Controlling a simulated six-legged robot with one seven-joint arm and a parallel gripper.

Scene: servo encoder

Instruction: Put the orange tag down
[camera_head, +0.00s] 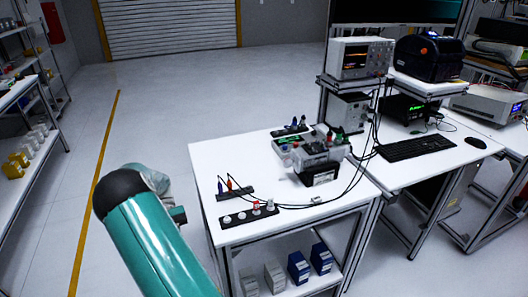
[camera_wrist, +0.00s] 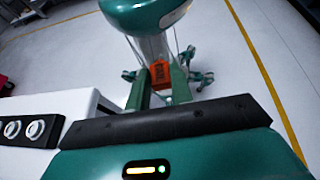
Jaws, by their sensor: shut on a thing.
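The orange tag (camera_wrist: 160,74) shows in the wrist view between the two green fingers of my gripper (camera_wrist: 159,83). My gripper is shut on it and holds it up, with pale floor behind. Dark markings on the tag are too small to read. In the head view my gripper (camera_head: 177,214) is mostly hidden behind my teal arm, at the left of the white table (camera_head: 205,160). The tag does not show there.
The table carries a dark strip with white knobs (camera_head: 249,214), a dark strip with coloured plugs (camera_head: 235,193), a grey device (camera_head: 318,155) and loose black cables. The wrist view shows the white table edge (camera_wrist: 60,103) at left. Open floor (camera_head: 160,110) lies left of the table.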

